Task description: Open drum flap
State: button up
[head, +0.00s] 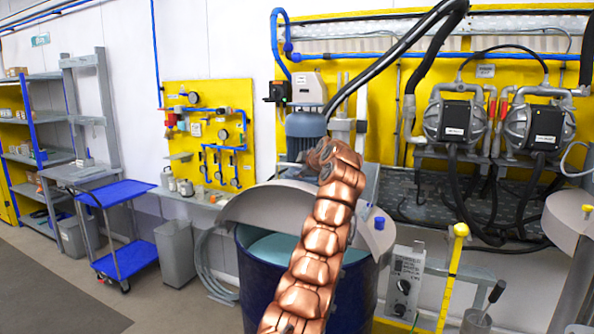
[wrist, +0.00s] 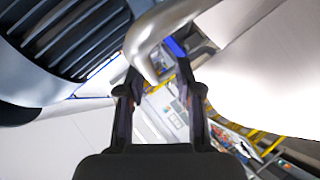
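The dark blue drum (head: 258,284) stands in the middle of the head view, partly behind my copper arm. Its grey lid flap (head: 262,206) looks tilted up, and the pale teal inside (head: 272,246) shows in front of it. A motor (head: 306,126) sits above the drum. My gripper is hidden behind my arm's end in the head view. In the wrist view my gripper (wrist: 158,76) has its fingers apart, with a curved silver handle (wrist: 146,48) between the fingertips. I cannot tell whether either finger touches it. A smooth pale surface (wrist: 265,55) lies to the right, probably the flap.
The finned motor housing (wrist: 70,35) is close on the left in the wrist view. A blue trolley (head: 122,258) stands left on open floor.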

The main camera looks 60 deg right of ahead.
aim_at(310, 188)
jog(key=shift+v, duration=4)
jog(key=shift+f, duration=0.15)
